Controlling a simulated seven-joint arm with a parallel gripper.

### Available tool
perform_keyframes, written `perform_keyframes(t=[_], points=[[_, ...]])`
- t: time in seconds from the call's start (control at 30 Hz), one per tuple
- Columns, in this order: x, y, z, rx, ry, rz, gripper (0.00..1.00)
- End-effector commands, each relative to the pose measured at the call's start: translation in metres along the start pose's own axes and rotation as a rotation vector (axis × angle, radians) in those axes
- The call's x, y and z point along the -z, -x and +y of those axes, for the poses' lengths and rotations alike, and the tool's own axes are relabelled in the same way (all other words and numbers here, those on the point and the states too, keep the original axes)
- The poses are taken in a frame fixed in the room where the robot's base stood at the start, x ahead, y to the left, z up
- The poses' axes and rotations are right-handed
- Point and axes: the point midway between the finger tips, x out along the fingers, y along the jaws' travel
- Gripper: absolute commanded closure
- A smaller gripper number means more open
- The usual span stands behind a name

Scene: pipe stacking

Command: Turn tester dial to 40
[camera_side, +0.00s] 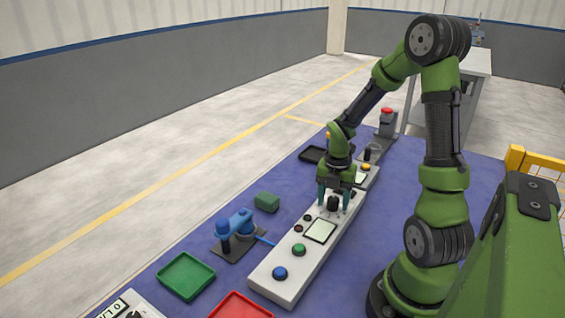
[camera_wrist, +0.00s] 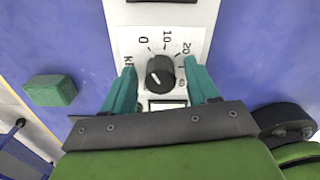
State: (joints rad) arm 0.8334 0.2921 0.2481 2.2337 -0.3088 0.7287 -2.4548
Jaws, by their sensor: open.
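The black tester dial (camera_wrist: 160,73) sits on a white scale plate with 0, 10, 20 and 40 readable around it. A light mark shows on its lower left part, but I cannot tell for sure which value it points to. My gripper (camera_wrist: 159,70) is open, with one teal finger on each side of the dial and a visible gap to it. In the side view my gripper (camera_side: 335,192) points down over the dial (camera_side: 333,204) on the long white tester panel (camera_side: 287,273). Finger height against the dial is hard to judge.
The panel also carries a screen (camera_side: 321,230), a green button (camera_side: 299,249) and a blue button (camera_side: 280,273). A green block (camera_side: 267,202), a blue clamp-like device (camera_side: 235,224), a green tray (camera_side: 164,289) and a red tray (camera_side: 240,312) lie nearby on the blue table.

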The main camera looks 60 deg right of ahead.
Motion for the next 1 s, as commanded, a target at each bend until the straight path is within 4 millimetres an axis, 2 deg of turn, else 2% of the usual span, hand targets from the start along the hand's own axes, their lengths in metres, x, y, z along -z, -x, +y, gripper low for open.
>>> perform_keyframes(t=[0.27, 0.63, 1.0], points=[[-0.0001, -0.0013, -0.0001, 0.0, 0.0, -0.001, 0.41], [-0.0001, -0.001, -0.0001, 0.0, 0.0, 0.0, 0.97], [-0.0003, -0.0008, -0.0002, 0.0, -0.069, 0.0, 0.97]])
